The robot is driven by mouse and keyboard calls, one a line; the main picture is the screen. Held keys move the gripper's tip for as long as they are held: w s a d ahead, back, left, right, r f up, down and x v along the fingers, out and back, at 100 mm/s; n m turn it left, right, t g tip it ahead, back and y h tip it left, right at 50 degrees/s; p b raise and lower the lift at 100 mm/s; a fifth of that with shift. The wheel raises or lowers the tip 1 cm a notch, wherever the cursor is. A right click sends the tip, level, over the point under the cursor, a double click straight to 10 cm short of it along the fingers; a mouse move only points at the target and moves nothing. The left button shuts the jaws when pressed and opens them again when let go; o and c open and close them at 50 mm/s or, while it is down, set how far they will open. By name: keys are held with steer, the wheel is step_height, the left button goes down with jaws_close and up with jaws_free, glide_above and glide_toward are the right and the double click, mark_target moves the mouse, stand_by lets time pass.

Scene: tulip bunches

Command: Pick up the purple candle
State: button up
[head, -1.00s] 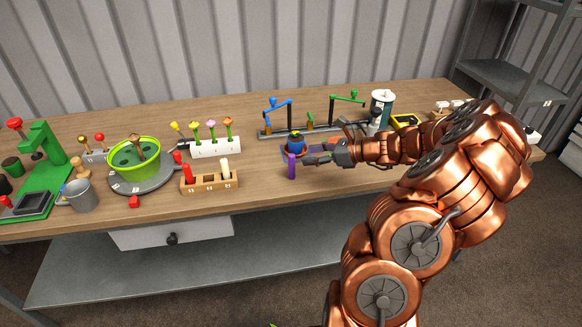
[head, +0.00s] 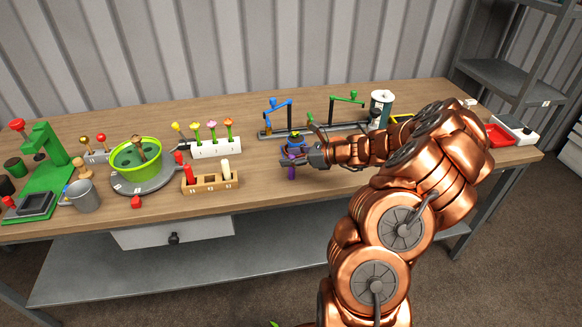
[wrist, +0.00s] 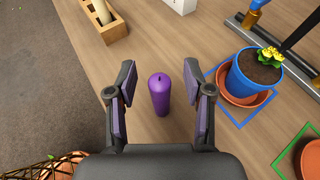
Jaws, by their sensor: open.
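The purple candle stands upright on the wooden table near its front edge. In the wrist view the purple candle (wrist: 160,94) is between the two fingers of my gripper (wrist: 160,88), with a gap on each side. The fingers are open and their inner pads look purple. In the head view my gripper (head: 300,158) comes in from the right and hides the candle's upper part. Only the lower part of the purple candle (head: 291,173) shows there, just below the fingers.
A blue pot (wrist: 254,72) with yellow flowers stands in an orange saucer right of the candle. A wooden holder (head: 209,182) with a red and a cream candle is to the left. Faucet-like blue and green fixtures stand behind. Table between holder and candle is clear.

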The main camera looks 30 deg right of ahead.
jaws_close()
stand_by(0.4)
